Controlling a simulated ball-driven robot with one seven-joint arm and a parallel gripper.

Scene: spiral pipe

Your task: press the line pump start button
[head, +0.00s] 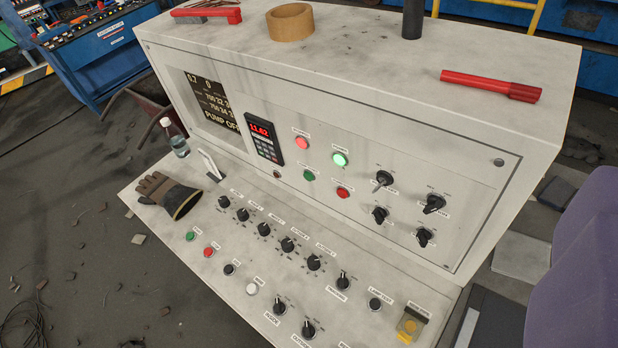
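The control console has an upright face (470,215) and a sloping lower panel (170,222). The upright face carries a lit red lamp or button (302,143), a lit green one (339,159), a darker green button (309,175) and a darker red button (343,192). The lower panel's left front has a green button (190,236), a red button (208,252), a black button (229,270) and a white button (252,289). Their labels are too small to read, so I cannot tell which starts the line pump. The display (212,102) reads "PUMP OFF". My gripper is not in view.
A brown glove (172,193) and a bottle (174,138) are at the lower panel's left end. Several rotary knobs (288,244) stick up there. A tape roll (290,22) and red tool (490,86) lie on top. A purple chair back (585,275) stands right.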

